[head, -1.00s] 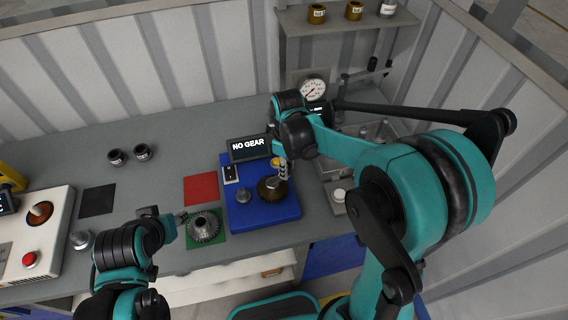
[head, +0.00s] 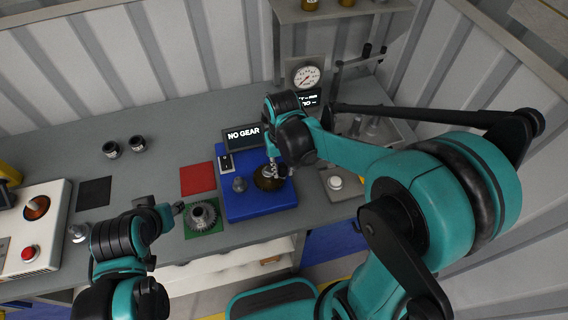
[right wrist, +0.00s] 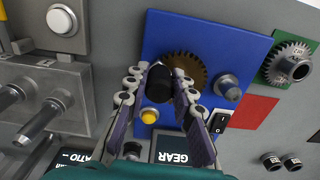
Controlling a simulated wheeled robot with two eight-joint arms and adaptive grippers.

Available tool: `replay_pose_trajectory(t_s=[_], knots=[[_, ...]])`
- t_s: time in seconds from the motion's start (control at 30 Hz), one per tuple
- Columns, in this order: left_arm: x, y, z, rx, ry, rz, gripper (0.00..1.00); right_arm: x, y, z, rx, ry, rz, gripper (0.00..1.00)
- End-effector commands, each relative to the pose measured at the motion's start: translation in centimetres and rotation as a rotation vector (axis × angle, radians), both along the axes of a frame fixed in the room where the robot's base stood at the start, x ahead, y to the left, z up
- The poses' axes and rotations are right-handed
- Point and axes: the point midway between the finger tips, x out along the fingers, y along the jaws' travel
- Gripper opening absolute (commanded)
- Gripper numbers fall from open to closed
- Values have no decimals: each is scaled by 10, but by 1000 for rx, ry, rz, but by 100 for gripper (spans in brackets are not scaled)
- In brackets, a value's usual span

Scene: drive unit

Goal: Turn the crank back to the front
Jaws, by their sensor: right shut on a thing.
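The blue drive unit (head: 232,208) stands on the bench with a brown toothed gear (right wrist: 190,72) on it. My right gripper (head: 274,172) is over this gear. In the right wrist view, the fingers of the right gripper (right wrist: 160,88) are closed on the black crank knob (right wrist: 158,82), which lies across the gear's edge. The rest of the crank is hidden behind the knob and gripper. My left gripper (head: 178,209) hovers left of a grey gear (head: 202,215) on a green mat; its finger opening is unclear.
The display (head: 242,136) behind the unit reads NO GEAR. A grey post (right wrist: 228,86), a rocker switch (right wrist: 218,121) and a yellow button (right wrist: 149,116) are close to the right gripper. A red mat (head: 197,178) lies left of the unit, and a white button box (head: 336,183) stands right.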

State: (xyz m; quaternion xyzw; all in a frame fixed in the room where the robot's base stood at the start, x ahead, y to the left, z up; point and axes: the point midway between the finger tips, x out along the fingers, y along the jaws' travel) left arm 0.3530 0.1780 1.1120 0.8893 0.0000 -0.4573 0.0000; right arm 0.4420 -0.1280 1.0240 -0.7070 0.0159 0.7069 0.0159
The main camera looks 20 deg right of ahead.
Motion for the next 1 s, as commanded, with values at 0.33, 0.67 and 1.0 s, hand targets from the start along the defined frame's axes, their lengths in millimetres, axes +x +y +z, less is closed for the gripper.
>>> replay_pose_trajectory(t_s=[0.33,0.67,1.0], knots=[[0,0,1,0,0,0,40,-10,13,0,0,0,-325,0],[0,0,1,0,0,0,40,-15,26,0,0,0,-607,0],[0,0,1,0,0,0,40,-16,34,0,0,0,-782,0]])
